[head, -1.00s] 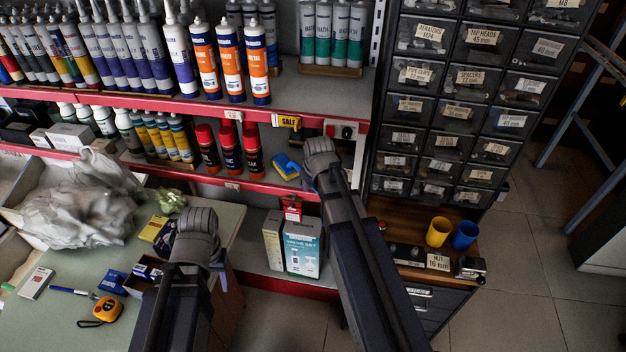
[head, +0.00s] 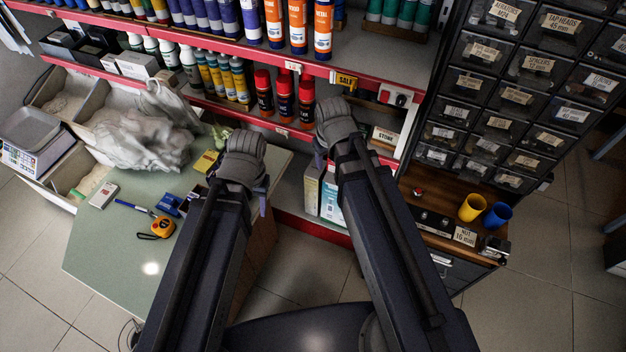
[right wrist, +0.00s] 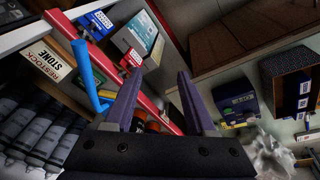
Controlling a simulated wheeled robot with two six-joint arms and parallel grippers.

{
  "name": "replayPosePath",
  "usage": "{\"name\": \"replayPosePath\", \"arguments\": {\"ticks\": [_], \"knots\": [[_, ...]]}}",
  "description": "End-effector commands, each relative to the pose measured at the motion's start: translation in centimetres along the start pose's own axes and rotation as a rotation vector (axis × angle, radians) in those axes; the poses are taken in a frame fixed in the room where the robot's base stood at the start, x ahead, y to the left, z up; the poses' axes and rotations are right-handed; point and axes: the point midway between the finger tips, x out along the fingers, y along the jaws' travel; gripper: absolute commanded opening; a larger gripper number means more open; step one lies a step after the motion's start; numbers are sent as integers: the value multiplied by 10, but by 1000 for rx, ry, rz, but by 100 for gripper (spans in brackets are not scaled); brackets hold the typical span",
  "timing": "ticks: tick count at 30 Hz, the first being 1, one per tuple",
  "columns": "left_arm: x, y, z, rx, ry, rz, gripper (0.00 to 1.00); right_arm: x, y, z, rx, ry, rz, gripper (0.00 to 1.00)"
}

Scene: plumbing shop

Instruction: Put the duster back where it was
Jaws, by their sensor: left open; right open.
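I cannot make out the duster for certain. A bent blue rod (right wrist: 86,76), perhaps its handle, shows in the right wrist view, left of the fingers and not between them. My right gripper (head: 322,158) is at the lower shelf in front of the red-capped cans; in the right wrist view its fingers (right wrist: 160,80) are apart and empty. My left gripper (head: 252,182) is over the right side of the green table; it is open, its fingers partly hidden by my arm.
A grey crumpled heap (head: 150,138), a tape measure (head: 161,227) and small boxes lie on the green table (head: 115,255). Red-capped cans (head: 284,97) stand on the shelf. A drawer cabinet (head: 520,95) and yellow cup (head: 472,207) are at right. A STONE label (head: 385,135) marks the shelf.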

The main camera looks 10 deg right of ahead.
Motion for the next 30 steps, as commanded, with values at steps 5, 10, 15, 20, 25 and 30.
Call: {"name": "replayPosePath", "arguments": {"ticks": [5,10,15,20,25,30], "knots": [[0,0,0,0,0,0,50,-14,-83,44,-48,-145,-27,56],[0,0,0,0,0,0,50,-22,-116,70,-64,-225,-20,56],[0,0,0,0,0,0,50,-25,-123,77,-65,-246,-16,56],[0,0,0,0,0,0,50,-24,-123,76,-65,-246,-17,56],[0,0,0,0,0,0,50,-24,-122,76,-65,-245,-17,56],[0,0,0,0,0,0,50,-24,-122,76,-65,-244,-17,56]]}}
